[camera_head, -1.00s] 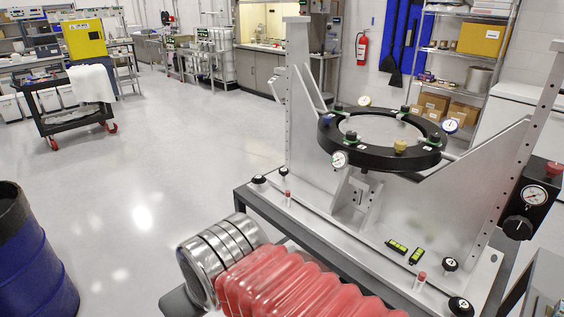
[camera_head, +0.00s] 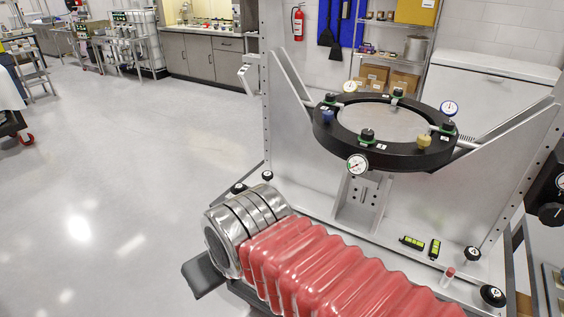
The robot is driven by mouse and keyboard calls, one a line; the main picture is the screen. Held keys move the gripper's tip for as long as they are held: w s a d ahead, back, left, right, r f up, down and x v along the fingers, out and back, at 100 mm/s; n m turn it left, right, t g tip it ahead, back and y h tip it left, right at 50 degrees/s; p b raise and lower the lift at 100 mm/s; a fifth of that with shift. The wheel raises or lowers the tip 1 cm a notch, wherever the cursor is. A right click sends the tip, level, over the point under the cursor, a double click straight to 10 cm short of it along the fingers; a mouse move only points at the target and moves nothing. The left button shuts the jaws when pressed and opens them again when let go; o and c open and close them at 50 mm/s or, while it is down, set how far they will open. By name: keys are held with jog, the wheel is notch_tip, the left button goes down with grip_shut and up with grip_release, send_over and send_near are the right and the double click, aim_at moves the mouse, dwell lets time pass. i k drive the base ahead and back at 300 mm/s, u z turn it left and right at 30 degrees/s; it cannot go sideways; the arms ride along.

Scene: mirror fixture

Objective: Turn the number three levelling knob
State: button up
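The mirror fixture has a black ring (camera_head: 470,158) on a silver frame. A blue knob (camera_head: 327,117) and a yellow knob (camera_head: 424,140) are also on the ring. Small white labels are beside some knobs; I cannot read which is number three. More black knobs sit on the base plate, at right (camera_head: 473,254), front right (camera_head: 492,295) and left (camera_head: 238,188). My gripper is not in view. What appears to be my arm, in a red ribbed sleeve, fills the lower middle.
Dial gauges sit at the ring's front (camera_head: 357,164), back left (camera_head: 350,86) and right (camera_head: 448,107). Two green bubble levels (camera_head: 412,242) (camera_head: 435,248) lie on the base plate. Silver side plates flank the ring. The floor at left is clear.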

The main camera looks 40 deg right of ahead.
aim_at(267, 175)
jog(key=z, duration=0.65)
jog(key=i, duration=0.95)
jog(key=z, duration=0.55)
